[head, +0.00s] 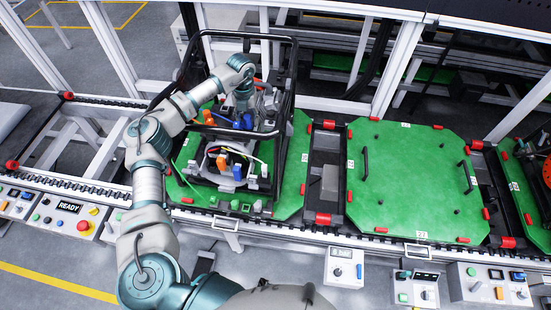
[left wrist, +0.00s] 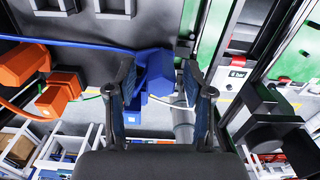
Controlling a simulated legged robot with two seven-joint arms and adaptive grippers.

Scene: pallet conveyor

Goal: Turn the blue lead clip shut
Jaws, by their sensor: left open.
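The blue lead clip (left wrist: 157,70) shows in the left wrist view with a blue lead running to it from the left. It lies between and beyond the two fingertips of my left gripper (left wrist: 160,85), which is open; I cannot tell whether they touch it. In the head view a blue part (head: 247,122), likely this clip, sits just below my left gripper (head: 244,104), inside the black frame on the green pallet. The fingers are small and partly hidden there. My right gripper is not in view.
Orange clips (left wrist: 62,93) sit left of the blue one. A black tubular frame (head: 287,110) surrounds the work on the green pallet (head: 291,180). A second blue part (head: 237,172) lies nearer the front. An emptier green pallet (head: 400,185) stands to the right on the conveyor.

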